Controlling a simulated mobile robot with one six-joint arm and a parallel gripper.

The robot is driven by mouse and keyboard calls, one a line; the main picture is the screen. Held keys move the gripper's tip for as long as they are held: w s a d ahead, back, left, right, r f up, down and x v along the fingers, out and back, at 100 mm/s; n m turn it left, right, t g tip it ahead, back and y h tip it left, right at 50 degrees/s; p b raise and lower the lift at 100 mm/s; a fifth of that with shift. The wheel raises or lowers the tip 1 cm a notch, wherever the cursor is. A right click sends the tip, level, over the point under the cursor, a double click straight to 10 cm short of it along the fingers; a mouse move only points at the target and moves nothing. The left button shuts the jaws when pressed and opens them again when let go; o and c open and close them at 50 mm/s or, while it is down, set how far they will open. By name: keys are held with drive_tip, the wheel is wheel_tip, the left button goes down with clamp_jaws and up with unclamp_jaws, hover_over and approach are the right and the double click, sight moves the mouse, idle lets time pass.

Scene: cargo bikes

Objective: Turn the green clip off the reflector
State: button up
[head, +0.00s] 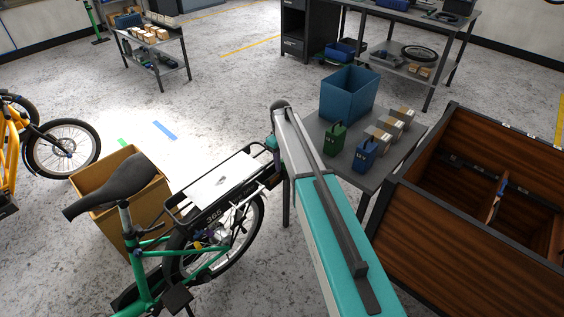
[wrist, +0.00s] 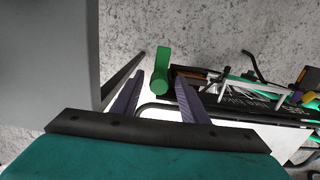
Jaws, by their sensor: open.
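I see no contact. The reflector cannot be made out; the clip or the gripper may hide it. The rear rack (wrist: 245,112) of the bike lies just right of the fingers. In the head view my arm reaches to the rear end of the green bike's rack (head: 172,208) and hides most of the gripper and the clip.
A grey table (head: 372,178) stands close right of the bike's rear, with a blue bin (head: 348,92), green and blue containers and small boxes. A wooden cargo box (head: 480,245) is at the right. A cardboard box (head: 98,222) stands behind the saddle (head: 118,188).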

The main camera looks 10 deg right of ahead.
sight(282, 161)
wheel_tip(282, 161, up, 14)
drive_tip(key=b, duration=0.1)
drive_tip(key=shift+a+f+b, duration=0.15)
drive_tip(key=shift+a+b, duration=0.1)
drive_tip(key=shift+b, duration=0.1)
idle(0.4)
idle(0.4)
drive_tip(key=s+f+m+g, duration=0.1)
drive_tip(key=s+f+m, duration=0.1)
drive_tip(key=s+f, duration=1.2)
drive_tip(key=s+f+m+g, duration=0.2)
drive_tip(key=s+f, duration=1.2)
drive_tip(key=s, duration=0.8)
drive_tip(key=s+f+m+g, duration=0.2)
drive_tip(key=s+f+m, duration=0.1)
drive_tip(key=s+f, duration=1.1)
drive_tip(key=s, duration=0.3)
drive_tip(key=shift+s, duration=0.4)
